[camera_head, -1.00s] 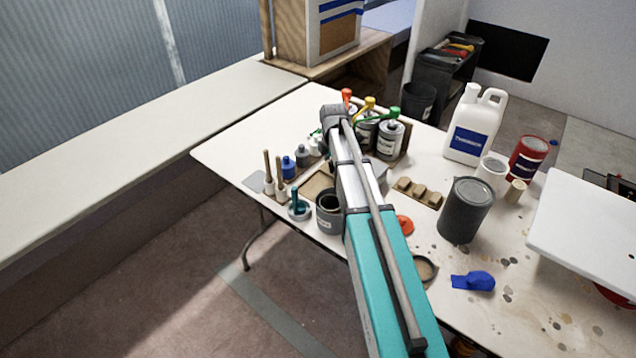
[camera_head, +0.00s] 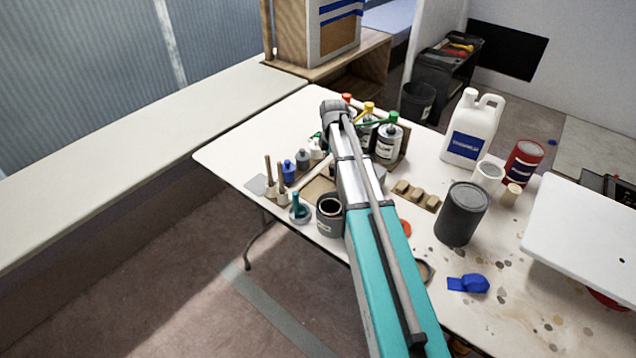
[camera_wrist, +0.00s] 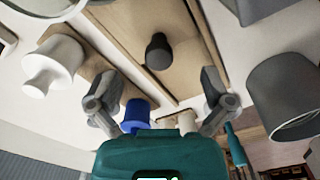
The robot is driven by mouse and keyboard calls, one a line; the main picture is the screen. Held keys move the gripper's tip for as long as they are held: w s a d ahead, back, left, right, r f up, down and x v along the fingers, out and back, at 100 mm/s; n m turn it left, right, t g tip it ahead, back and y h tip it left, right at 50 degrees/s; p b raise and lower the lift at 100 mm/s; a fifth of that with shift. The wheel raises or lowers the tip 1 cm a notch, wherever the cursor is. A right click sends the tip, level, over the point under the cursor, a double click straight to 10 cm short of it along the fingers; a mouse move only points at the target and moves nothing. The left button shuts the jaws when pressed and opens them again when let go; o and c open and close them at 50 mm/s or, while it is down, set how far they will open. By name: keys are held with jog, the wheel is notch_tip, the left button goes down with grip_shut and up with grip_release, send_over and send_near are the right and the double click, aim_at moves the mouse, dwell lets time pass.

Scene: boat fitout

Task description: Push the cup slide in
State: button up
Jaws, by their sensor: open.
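A tan wooden board (camera_head: 319,188) lies on the table between the row of small bottles and the dark grey pot. My arm covers part of it. In the wrist view the board (camera_wrist: 135,35) has long parallel rails and grooves, and a dark round knob (camera_wrist: 158,50) stands on it. I take this as the cup slide; how far in it sits I cannot tell. My gripper (camera_wrist: 160,86) is open, its fingers spread, with the knob beyond the gap and apart from both. In the head view my arm hides the fingers.
A blue-capped bottle (camera_wrist: 135,115) is close to the left finger and a white bottle (camera_wrist: 52,65) is to the left. The dark grey pot (camera_head: 329,214) stands at the front, tin cans (camera_head: 389,142) behind, a large grey can (camera_head: 461,213) right. Bare table lies at far left.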

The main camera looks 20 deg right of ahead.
jog(key=shift+r+p, duration=1.55)
jog(key=shift+r, duration=0.25)
jog(key=s+a+r+m+p, duration=0.2)
jog(key=s+a+m, duration=0.1)
jog(key=s+m, duration=0.3)
jog(key=s+a+r+m+p, duration=0.1)
jog(key=s+a+m, duration=0.2)
jog(key=s+m, duration=0.3)
jog(key=s+a+r+m+p, duration=0.2)
jog(key=s+a+m, duration=0.2)
jog(key=s+m, duration=0.3)
jog(key=s, duration=0.4)
jog(key=shift+s+r+p, duration=0.25)
jog(key=shift+r+p, duration=0.1)
